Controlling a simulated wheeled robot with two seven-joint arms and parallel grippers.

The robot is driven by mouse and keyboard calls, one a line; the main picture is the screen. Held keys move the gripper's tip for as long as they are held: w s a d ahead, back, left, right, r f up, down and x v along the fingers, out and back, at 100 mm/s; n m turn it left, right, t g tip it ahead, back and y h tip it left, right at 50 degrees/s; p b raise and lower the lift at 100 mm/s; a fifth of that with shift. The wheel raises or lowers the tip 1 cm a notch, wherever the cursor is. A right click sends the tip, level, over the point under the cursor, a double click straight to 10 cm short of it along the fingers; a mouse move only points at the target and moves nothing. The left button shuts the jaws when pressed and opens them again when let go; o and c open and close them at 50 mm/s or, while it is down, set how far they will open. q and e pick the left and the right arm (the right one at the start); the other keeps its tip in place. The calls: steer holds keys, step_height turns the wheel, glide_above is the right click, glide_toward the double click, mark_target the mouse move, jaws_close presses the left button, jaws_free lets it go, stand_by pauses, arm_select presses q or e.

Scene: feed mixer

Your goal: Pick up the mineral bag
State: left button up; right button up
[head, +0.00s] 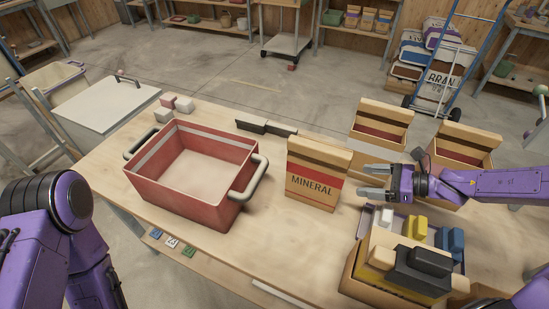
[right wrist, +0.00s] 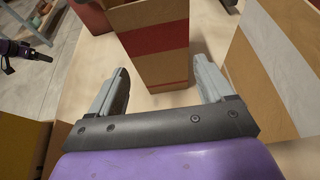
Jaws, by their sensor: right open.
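The mineral bag (head: 314,176) is a tan upright box-like bag with a red band and the word MINERAL. It stands on the wooden table, right of the red bin. My right gripper (head: 366,181) is open and empty, just right of the bag, with its fingers pointing at it. In the right wrist view the bag (right wrist: 156,45) stands ahead, between and beyond the open fingertips of the gripper (right wrist: 166,82); I see no contact. My left arm shows at the left edge of the head view, but its gripper is out of view.
A red bin (head: 190,195) with grey handles stands left of the bag. Open tan boxes (head: 379,123) stand behind my right gripper. A box with scoops (head: 405,262) stands in front of it. The table front (head: 260,255) is fairly clear.

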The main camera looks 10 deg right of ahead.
mark_target(331, 175)
arm_select(q)
steer(key=shift+o, duration=1.1)
step_height(331, 175, down, 3)
steer(key=b, duration=0.3)
steer(key=shift+d, duration=0.1)
arm_select(e)
steer(key=shift+o, duration=1.1)
steer(key=x, duration=1.1)
steer(key=shift+a+r, duration=0.15)
steer(key=shift+a, duration=0.05)
steer(key=shift+r, duration=0.1)
steer(key=c, duration=1.5)
arm_select(q)
steer(key=shift+r, duration=0.15)
arm_select(e)
steer(key=shift+w+r, duration=0.1)
steer(key=shift+c, duration=1)
steer(key=shift+r, duration=0.1)
